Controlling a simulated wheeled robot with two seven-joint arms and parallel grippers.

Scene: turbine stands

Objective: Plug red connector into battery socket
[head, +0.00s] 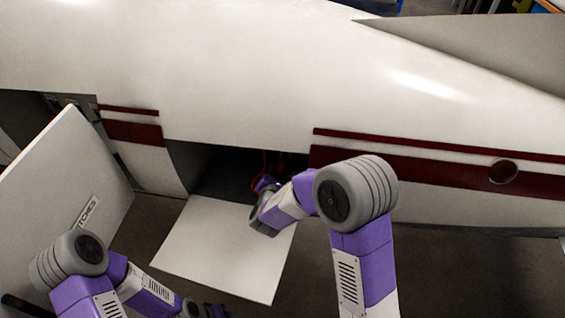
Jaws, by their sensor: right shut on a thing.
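My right arm reaches into a dark open bay (215,170) in the side of a white aircraft body. My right gripper (265,184) is at the bay opening, small and partly hidden by its own wrist, and is shut on the red connector. A thin red cable (264,163) rises from the gripper into the bay; the connector itself is hidden. The battery socket cannot be made out in the dark. My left gripper (208,311) is low at the bottom edge, partly cut off, away from the bay; its jaws are unclear.
A white hatch panel (215,245) hangs open below the bay. Another open panel (75,180) with lettering stands at the left, close to my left arm. The white fuselage (250,75) with dark red stripes overhangs the bay. Dark floor is free at the lower right.

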